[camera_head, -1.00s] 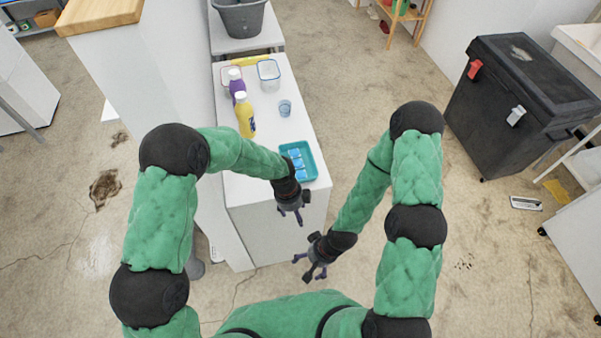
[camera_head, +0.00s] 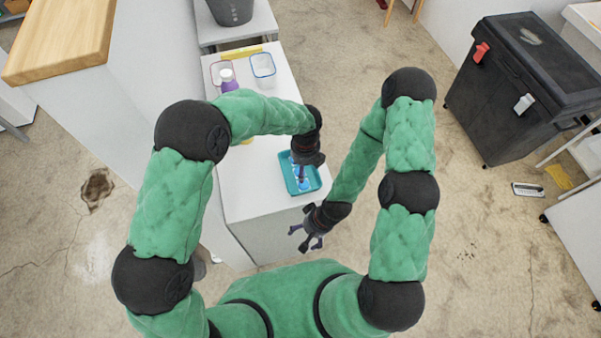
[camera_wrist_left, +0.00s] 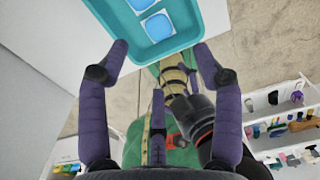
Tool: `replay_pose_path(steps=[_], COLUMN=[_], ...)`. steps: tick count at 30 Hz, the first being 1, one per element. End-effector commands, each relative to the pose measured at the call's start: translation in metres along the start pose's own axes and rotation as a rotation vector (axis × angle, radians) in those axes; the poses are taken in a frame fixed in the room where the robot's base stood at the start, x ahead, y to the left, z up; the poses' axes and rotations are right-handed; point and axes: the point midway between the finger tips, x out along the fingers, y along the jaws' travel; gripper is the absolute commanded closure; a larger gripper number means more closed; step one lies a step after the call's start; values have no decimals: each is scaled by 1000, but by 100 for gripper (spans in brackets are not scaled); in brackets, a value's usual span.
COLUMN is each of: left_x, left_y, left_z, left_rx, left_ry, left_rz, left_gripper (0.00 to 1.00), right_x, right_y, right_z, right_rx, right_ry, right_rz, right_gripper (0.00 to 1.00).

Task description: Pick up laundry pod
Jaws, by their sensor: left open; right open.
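A teal tray (camera_head: 316,184) sits near the front end of the white counter. It holds blue-and-white laundry pods, mostly hidden under my left gripper in the head view. In the left wrist view, two pods show in the tray (camera_wrist_left: 186,41), one nearer (camera_wrist_left: 158,26) and one cut off by the top edge (camera_wrist_left: 140,4). My left gripper (camera_head: 301,177) points down over the tray. Its purple fingers are spread and empty in the left wrist view (camera_wrist_left: 160,65), with the pods beyond the fingertips. My right gripper (camera_head: 309,238) is open and empty, off the counter's front right corner.
Farther back on the white counter (camera_head: 245,190) stand a purple bottle (camera_head: 229,82), partly hidden by my left arm, and clear containers (camera_head: 263,66). A grey bin (camera_head: 231,10) is behind them. A black wheeled bin (camera_head: 510,110) stands right. Floor between is clear.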

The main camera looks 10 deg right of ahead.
Motion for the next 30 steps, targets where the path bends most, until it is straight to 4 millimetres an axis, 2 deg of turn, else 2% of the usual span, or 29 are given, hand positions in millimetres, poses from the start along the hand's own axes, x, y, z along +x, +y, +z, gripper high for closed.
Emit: replay_pose_path(steps=[5, 12, 19, 27, 30], left_x=[17, 51, 65, 104, 110], left_y=[1, 1, 2, 4, 4], left_z=[-1, 0, -1, -1, -1], left_rx=[1, -1, -1, -2, -1], left_ry=[3, 2, 3, 4, 4], left_rz=[3, 1, 2, 2, 2], left_gripper=[34, 34, 34, 34, 34], right_x=[3, 8, 10, 17, 18], right_y=[1, 3, 4, 6, 6], right_z=[1, 0, 0, 0, 0], right_rx=[0, 0, 0, 0, 0], right_ry=[-2, -2, -1, -1, -1], right_rz=[0, 0, 0, 0, 0], right_gripper=[11, 11, 11, 11, 11])
